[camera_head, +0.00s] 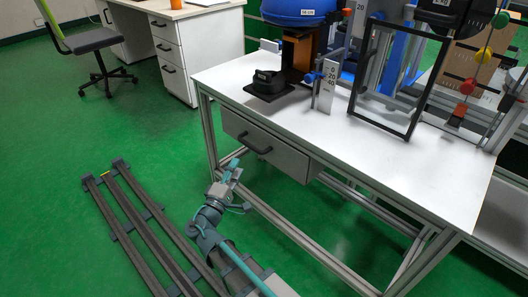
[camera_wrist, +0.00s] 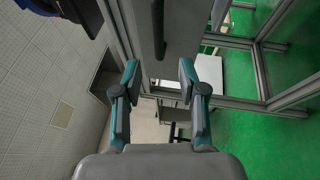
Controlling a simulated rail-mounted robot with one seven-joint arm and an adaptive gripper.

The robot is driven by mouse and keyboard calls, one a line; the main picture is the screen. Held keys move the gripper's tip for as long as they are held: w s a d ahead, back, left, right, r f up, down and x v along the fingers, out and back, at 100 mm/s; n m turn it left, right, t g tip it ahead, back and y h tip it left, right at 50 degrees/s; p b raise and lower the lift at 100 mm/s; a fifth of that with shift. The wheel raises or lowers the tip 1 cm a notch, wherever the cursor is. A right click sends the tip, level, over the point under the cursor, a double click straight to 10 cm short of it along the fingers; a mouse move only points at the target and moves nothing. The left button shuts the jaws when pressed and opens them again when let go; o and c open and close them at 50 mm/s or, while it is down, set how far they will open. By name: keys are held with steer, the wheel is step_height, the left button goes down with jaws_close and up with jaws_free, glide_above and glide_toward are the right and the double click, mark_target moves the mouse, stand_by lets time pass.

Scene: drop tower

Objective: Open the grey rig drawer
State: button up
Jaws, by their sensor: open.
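The grey rig drawer (camera_head: 285,157) hangs under the left part of the white-topped rig table and looks shut. Its dark bar handle (camera_head: 254,146) runs across the front. In the wrist view the drawer front (camera_wrist: 188,28) fills the top middle, with the handle (camera_wrist: 159,32) upright in that picture. My gripper (camera_head: 234,168) is below and in front of the drawer, apart from the handle. In the wrist view my gripper (camera_wrist: 159,70) is open and empty, its two fingers spread wide, with the handle just beyond and roughly centred between the fingertips.
The rig table (camera_head: 436,178) has metal legs and lower rails near my arm. A tower rig with a dark frame (camera_head: 413,127) stands on it. A white desk cabinet (camera_head: 173,67) and chair (camera_head: 93,40) stand at the back left.

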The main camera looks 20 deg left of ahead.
mark_target(248, 143)
steer(key=b+x, duration=0.1)
steer(key=x, duration=0.4)
steer(key=b+x, duration=0.1)
steer(key=x, duration=0.4)
steer(key=shift+w+a+r, duration=0.15)
steer(key=shift+w+a, duration=0.05)
steer(key=shift+w, duration=0.2)
jaws_close()
